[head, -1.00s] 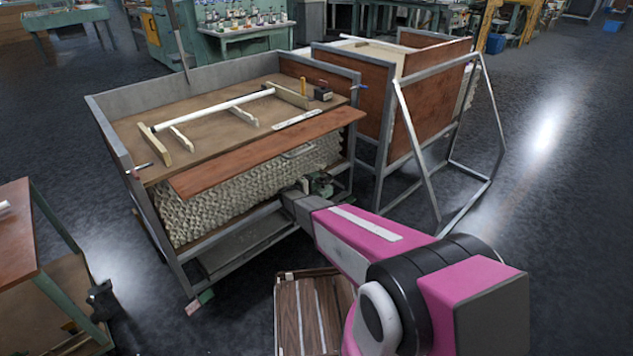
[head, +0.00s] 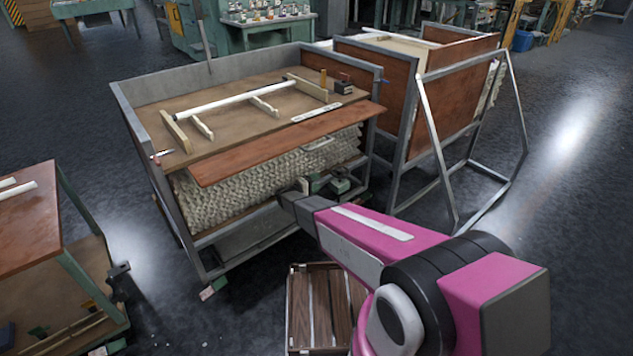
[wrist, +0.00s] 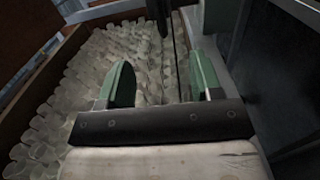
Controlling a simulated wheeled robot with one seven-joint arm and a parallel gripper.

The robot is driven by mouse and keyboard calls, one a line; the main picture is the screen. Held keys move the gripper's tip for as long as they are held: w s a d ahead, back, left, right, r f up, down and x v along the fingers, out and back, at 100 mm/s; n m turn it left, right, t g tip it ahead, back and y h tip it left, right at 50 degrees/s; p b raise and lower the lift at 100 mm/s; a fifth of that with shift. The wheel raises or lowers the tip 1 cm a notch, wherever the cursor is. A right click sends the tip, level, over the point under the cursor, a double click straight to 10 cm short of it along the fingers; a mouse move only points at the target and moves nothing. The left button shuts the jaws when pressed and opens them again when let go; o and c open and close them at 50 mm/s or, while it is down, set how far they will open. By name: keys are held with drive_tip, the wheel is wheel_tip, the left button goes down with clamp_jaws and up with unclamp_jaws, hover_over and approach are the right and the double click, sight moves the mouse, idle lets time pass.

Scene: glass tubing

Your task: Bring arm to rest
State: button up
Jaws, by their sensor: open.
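My pink arm reaches forward from the lower right of the head view. My gripper (head: 322,184) is at its far end, low at the right front corner of the metal-framed workbench (head: 168,215). In the wrist view my gripper (wrist: 163,85) shows two green fingers spread apart with nothing held between them. Behind the fingers are stacked glass tubes (wrist: 95,75), seen end-on. In the head view the tube stack (head: 265,165) fills the space under the bench top. How close the fingertips are to the tubes is hard to tell.
A white tube (head: 222,101) lies on a wooden rack on the bench top. A wooden crate (head: 320,300) stands on the floor below my arm. A cart (head: 30,225) with white tubes is at the left. A framed brown panel stand (head: 455,110) is at the right.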

wheel_tip(320, 180, up, 10)
drive_tip(key=w+f+n+t+y, duration=0.1)
drive_tip(key=w+t+y, duration=0.1)
drive_tip(key=t+y, duration=0.6)
drive_tip(key=s+r+g+y, duration=0.4)
drive_tip(key=s+y, duration=0.1)
drive_tip(key=y, duration=0.3)
drive_tip(key=s+d+r+m+g, duration=0.1)
drive_tip(key=s+d+g, duration=0.3)
drive_tip(key=s, duration=0.6)
drive_tip(key=s+d+r+m+g, duration=0.1)
drive_tip(key=s+d+m+g, duration=0.3)
drive_tip(key=s, duration=0.6)
drive_tip(key=s+d+r+m+g+h, duration=0.1)
drive_tip(key=s+d+r+m+g, duration=0.1)
drive_tip(key=s+d+g, duration=0.3)
drive_tip(key=s, duration=0.4)
drive_tip(key=shift+s+d+m+g, duration=0.25)
drive_tip(key=shift+s+m+g, duration=0.05)
drive_tip(key=shift+s+g, duration=0.1)
